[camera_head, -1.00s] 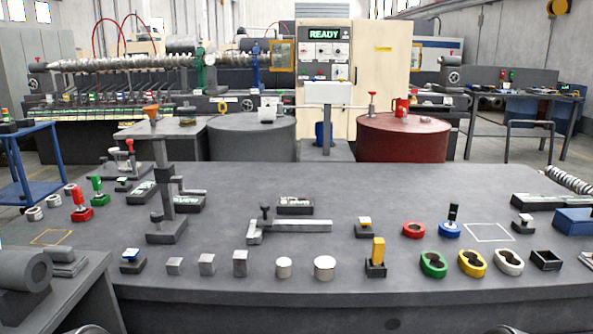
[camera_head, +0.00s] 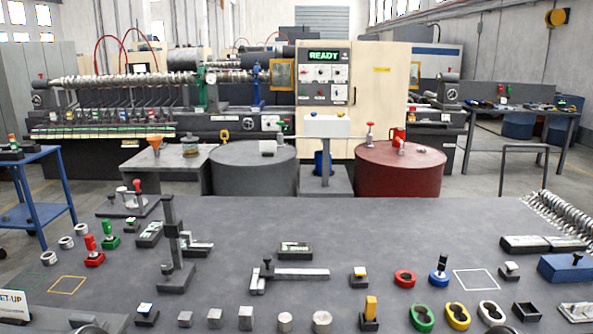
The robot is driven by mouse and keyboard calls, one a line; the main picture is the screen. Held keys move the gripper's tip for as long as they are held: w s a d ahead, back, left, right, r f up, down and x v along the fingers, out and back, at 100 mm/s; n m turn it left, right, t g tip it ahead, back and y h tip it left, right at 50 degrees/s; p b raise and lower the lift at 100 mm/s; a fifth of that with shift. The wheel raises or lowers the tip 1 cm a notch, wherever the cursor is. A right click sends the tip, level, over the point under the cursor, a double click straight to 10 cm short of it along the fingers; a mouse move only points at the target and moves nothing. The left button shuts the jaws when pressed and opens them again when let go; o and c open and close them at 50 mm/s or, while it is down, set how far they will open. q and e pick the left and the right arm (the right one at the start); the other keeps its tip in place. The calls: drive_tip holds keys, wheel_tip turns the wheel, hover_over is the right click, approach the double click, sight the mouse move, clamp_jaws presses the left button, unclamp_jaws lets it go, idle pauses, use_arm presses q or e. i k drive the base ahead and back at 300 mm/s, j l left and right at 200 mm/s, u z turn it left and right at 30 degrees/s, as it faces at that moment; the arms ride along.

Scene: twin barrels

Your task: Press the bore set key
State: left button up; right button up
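Several small push-key blocks stand on the grey table (camera_head: 330,222). None carries a label I can read as bore set. One has a dark base and a pale yellow cap (camera_head: 359,273). A similar dark block with a white cap (camera_head: 510,267) stands at the right. A dark block with a pale, bluish top (camera_head: 146,310) stands front left. A dark block with a tall yellow tab (camera_head: 370,308) stands front centre. Neither gripper can be made out. Only dark rounded shapes, perhaps parts of my arms, show at the bottom edge.
A grey post stand (camera_head: 172,240) rises from the table, left of centre. Red (camera_head: 93,255) and green (camera_head: 111,238) handled pieces stand left. Colored rings, metal blocks and cylinders line the front. A grey barrel (camera_head: 252,170) and red barrel (camera_head: 400,172) stand behind the table. Its middle is mostly clear.

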sight(510, 266)
drive_tip(key=z, duration=1.3)
